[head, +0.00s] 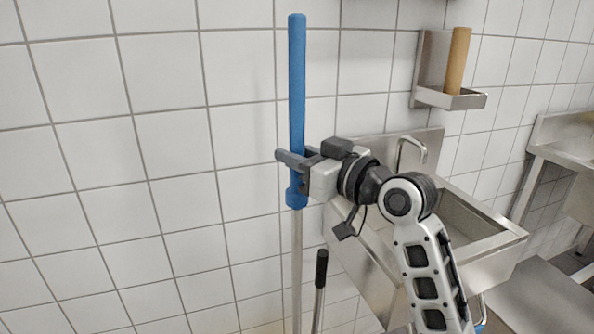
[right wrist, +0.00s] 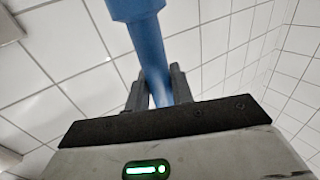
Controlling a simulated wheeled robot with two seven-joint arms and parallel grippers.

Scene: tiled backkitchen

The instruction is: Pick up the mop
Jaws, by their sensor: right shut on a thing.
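The mop (head: 297,85) stands upright in the head view, with a blue grip at the top and a thin grey pole below. Its lower end is out of view. My right gripper (head: 291,160) is shut on the lower part of the blue grip. In the right wrist view the blue grip of the mop (right wrist: 149,50) passes between the two dark fingers of the right gripper (right wrist: 158,88). My left gripper is not in view.
A steel sink (head: 480,240) with a tap (head: 412,147) is on the wall to the right of the mop. A black-tipped handle (head: 321,268) stands close beside the pole. A steel holder (head: 450,98) with a brown roll (head: 458,60) hangs above. The tiled wall at left is bare.

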